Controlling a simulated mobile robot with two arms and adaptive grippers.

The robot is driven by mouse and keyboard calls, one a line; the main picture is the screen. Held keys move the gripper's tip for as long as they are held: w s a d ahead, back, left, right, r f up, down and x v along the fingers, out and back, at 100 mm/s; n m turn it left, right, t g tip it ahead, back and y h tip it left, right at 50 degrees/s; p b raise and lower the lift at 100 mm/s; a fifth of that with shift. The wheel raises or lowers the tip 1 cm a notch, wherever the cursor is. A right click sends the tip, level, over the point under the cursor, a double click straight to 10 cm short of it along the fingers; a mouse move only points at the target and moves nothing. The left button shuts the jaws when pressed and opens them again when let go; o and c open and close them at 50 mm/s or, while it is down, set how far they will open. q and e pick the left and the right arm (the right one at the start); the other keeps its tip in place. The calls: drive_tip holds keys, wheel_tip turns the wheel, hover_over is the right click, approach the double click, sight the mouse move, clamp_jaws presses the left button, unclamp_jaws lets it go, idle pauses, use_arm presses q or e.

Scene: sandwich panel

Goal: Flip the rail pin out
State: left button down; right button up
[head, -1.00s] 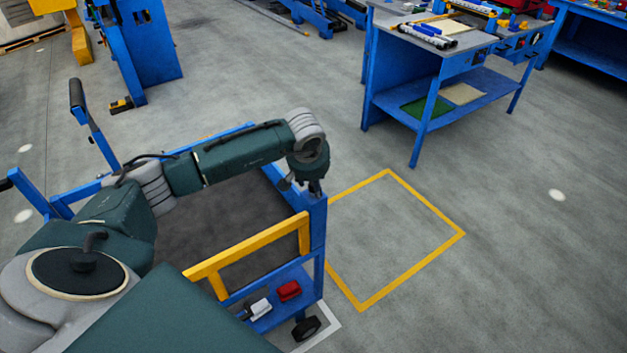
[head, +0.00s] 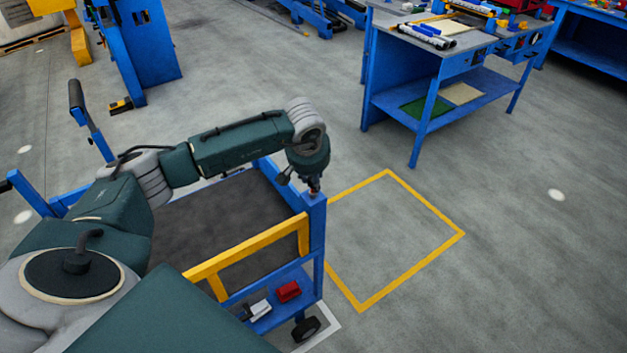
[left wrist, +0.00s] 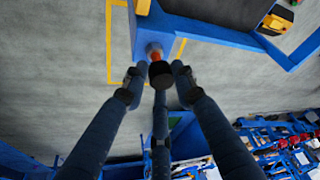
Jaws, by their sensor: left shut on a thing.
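The rail pin shows in the left wrist view as a black round knob (left wrist: 160,76) with a short orange-red part beyond it, at the blue corner post (left wrist: 120,30) of the cart. In the head view, my left gripper (head: 314,186) is over the top of that post (head: 314,230), at the right end of the yellow rail (head: 240,256). In the left wrist view, the fingers of my left gripper (left wrist: 158,84) close around the knob. The gripper is shut on the pin. How deep the pin sits in the post is hidden. My right gripper is not in view.
The blue cart has a dark deck (head: 225,215) and a lower shelf with a red box (head: 288,291) and a white item (head: 260,309). A yellow floor outline (head: 412,268) lies right of it, on clear floor. A blue workbench (head: 430,60) stands behind.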

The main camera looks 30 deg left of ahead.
use_arm(q)
drive_tip(key=shift+w+a+r, duration=0.3)
drive_tip(key=shift+w+r, duration=0.1)
drive_tip(key=shift+r, duration=0.2)
drive_tip(key=c, duration=1.5)
unclamp_jaws()
drive_tip(key=shift+o, duration=0.2)
drive_tip(key=shift+s+f, duration=0.1)
drive_tip(key=shift+s, duration=0.1)
drive_tip(key=shift+f, duration=0.1)
drive_tip(key=v, duration=1.2)
drive_tip(key=shift+s, duration=0.15)
